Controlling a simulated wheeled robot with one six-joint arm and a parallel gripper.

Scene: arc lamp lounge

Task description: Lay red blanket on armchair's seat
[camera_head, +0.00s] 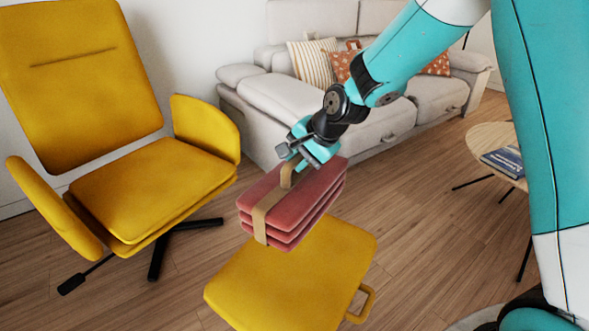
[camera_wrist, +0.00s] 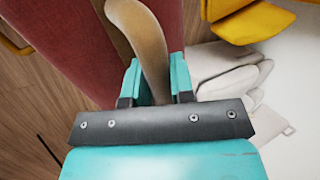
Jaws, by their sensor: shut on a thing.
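The red blanket (camera_head: 312,200) is a folded stack bound by a tan strap with a loop on top (camera_head: 287,177). My gripper (camera_head: 296,163) is shut on that strap loop, and the blanket hangs beneath it, above or in front of the yellow ottoman. In the wrist view the strap (camera_wrist: 143,45) passes between the two teal fingers (camera_wrist: 155,85), with the red blanket (camera_wrist: 65,40) beyond. The yellow armchair (camera_head: 85,75) stands at the left. Its seat (camera_head: 150,190) is bare, and the blanket is to the right of it.
A yellow ottoman (camera_head: 290,290) with a side handle is below the blanket. A light sofa (camera_head: 285,105) with cushions stands behind. A round wooden table (camera_head: 490,142) with a blue book (camera_head: 505,161) is at the right. The armchair's right armrest (camera_head: 207,128) rises between its seat and the sofa.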

